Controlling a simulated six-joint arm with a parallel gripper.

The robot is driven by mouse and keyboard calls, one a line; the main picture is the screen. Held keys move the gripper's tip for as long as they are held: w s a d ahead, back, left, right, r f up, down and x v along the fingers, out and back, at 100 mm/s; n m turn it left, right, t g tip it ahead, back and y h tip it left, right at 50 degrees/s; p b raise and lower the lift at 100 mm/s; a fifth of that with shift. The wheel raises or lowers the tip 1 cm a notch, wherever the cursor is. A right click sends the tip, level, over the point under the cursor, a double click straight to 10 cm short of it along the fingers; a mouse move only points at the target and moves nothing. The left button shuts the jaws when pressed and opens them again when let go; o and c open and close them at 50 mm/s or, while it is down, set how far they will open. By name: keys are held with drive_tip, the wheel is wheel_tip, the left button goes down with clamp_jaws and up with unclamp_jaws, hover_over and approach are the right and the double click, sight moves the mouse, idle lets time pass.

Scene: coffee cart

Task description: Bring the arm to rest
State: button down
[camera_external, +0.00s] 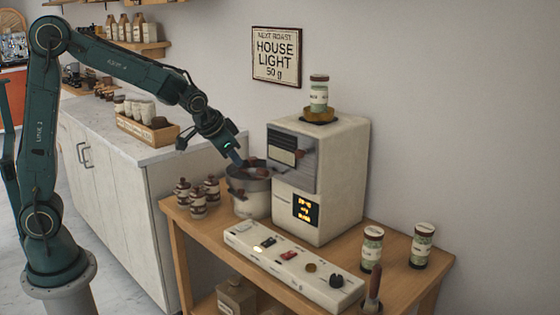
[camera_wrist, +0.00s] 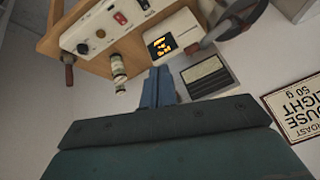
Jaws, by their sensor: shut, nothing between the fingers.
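My arm reaches over the wooden cart from the left in the external view. My gripper (camera_external: 238,159) is above the rim of the grey pot (camera_external: 249,201) on the cart, left of the cream machine (camera_external: 346,180). I cannot tell whether it touches the pot. In the wrist view the two blue fingers (camera_wrist: 158,86) are together, with nothing between them.
A control panel (camera_external: 292,268) with switches lies in front of the machine. Labelled jars (camera_external: 372,249) stand at the right, and small dark-topped bottles (camera_external: 198,203) left of the pot. A jar (camera_external: 319,93) stands on the machine. A counter (camera_external: 120,135) is behind.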

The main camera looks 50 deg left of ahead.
drive_tip(key=s+a+r+n, duration=0.1)
drive_tip(key=s+a, duration=0.2)
drive_tip(key=s, duration=0.6)
drive_tip(key=s+a+r+n+g, duration=0.1)
drive_tip(key=s+a+r, duration=0.1)
drive_tip(key=s, duration=0.7)
drive_tip(key=s+a+r+n, duration=0.1)
drive_tip(key=s+a, duration=0.3)
drive_tip(key=s, duration=0.5)
drive_tip(key=shift+s+r+h, duration=0.3)
drive_tip(key=shift+r+h, duration=0.1)
drive_tip(key=shift+r, duration=0.15)
